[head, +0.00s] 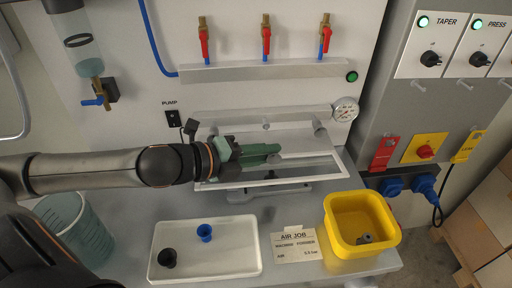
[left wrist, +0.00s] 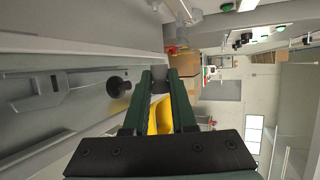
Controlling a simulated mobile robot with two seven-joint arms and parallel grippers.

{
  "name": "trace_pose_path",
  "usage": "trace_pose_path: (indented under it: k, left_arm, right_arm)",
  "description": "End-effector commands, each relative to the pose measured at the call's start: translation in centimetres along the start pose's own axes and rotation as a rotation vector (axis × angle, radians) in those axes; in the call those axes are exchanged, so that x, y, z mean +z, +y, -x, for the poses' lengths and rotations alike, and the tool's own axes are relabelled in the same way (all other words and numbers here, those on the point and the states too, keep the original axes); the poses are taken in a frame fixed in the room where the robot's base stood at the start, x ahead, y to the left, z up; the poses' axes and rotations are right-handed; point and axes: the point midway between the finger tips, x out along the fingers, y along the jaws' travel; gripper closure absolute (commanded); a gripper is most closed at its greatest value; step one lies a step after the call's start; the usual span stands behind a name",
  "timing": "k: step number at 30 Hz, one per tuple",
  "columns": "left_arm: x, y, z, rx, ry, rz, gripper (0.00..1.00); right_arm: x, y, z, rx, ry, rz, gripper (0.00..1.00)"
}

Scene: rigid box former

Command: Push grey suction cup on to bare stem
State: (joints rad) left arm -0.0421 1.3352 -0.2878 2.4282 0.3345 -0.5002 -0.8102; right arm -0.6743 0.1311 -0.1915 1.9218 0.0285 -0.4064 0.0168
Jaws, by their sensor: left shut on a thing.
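My left gripper (head: 278,153) reaches in from the left over the pale framed machine bed (head: 310,140). Its green fingers are shut on a small grey suction cup, which shows between the fingertips in the left wrist view (left wrist: 159,76). In the head view the fingers mostly cover the cup. A black round cup (left wrist: 118,87) on a short stem shows left of the fingertips in the left wrist view, apart from them. I cannot make out the bare stem for certain, nor whether the held cup touches it. My right gripper is not in view.
A white tray (head: 233,265) holds a black cup (head: 167,258) and a blue cup (head: 205,233). A yellow bin (head: 345,251) with a grey part (head: 365,239) stands right of a job card (head: 296,246). Red-handled valves (head: 265,40) and a gauge (head: 345,109) are behind.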

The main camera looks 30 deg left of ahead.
Motion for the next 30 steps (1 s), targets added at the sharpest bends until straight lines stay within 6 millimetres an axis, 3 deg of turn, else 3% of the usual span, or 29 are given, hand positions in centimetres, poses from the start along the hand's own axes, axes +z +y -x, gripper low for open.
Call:
trace_pose_path:
  k: [19, 30]
  left_arm:
    - [4.5, -0.2, -1.8, -0.001, -0.001, -0.003, 1.0]
    - [5.3, 0.0, -2.2, -0.002, 0.001, -0.003, 1.0]
  right_arm:
    - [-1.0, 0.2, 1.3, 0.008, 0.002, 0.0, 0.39]
    - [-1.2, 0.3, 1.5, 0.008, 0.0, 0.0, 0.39]
